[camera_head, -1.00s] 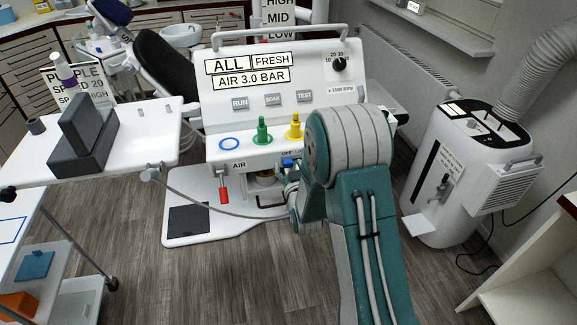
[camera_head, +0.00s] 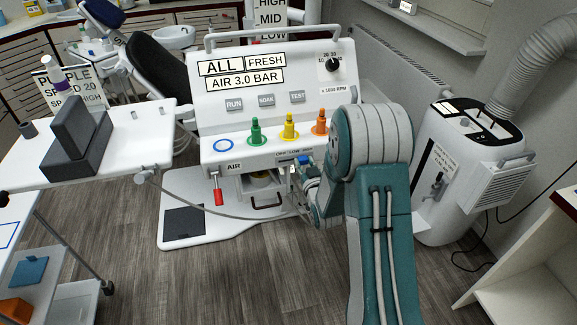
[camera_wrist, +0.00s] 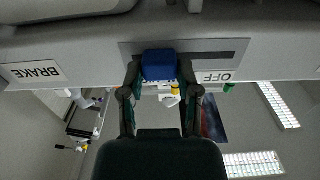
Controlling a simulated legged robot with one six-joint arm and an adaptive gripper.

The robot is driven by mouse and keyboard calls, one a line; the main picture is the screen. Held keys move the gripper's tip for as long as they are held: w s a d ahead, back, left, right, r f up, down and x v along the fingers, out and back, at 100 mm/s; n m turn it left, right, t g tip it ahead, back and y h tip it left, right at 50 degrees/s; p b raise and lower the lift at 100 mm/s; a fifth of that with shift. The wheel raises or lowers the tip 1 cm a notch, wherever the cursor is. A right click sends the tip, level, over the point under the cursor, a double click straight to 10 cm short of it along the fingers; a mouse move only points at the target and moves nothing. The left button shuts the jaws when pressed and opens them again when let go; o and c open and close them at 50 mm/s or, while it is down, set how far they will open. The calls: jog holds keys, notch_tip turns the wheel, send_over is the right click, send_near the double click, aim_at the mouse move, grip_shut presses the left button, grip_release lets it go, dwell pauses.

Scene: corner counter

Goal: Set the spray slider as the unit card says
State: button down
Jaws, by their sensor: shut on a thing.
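The blue spray slider knob (camera_wrist: 158,65) sits in a dark slot (camera_wrist: 220,55) under the unit's front edge. My gripper (camera_wrist: 158,75) is shut on it, one dark finger on each side. The wrist view is upside down: the OFF label (camera_wrist: 215,77) is right of the knob, and the knob stands past mid-slot, away from OFF. My gripper hides the labels beside it. In the head view the blue knob (camera_head: 305,159) is toward the slot's right end, against my gripper (camera_head: 309,170). The unit card (camera_head: 88,92) at left reads PURPLE, SPEED 20, and a partly covered line ending HIGH.
The white unit (camera_head: 270,125) carries green (camera_head: 256,133), yellow (camera_head: 289,127) and orange (camera_head: 320,123) plugs above the slot. A red-handled AIR lever (camera_head: 218,194) hangs at left. A grey hose (camera_head: 230,214) runs below. A white machine (camera_head: 450,180) stands at right.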

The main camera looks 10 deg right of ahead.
jog(key=shift+w+d+r, duration=0.1)
jog(key=shift+d, duration=0.95)
jog(key=shift+c, duration=1.6)
grip_release()
jog(key=shift+d, duration=0.15)
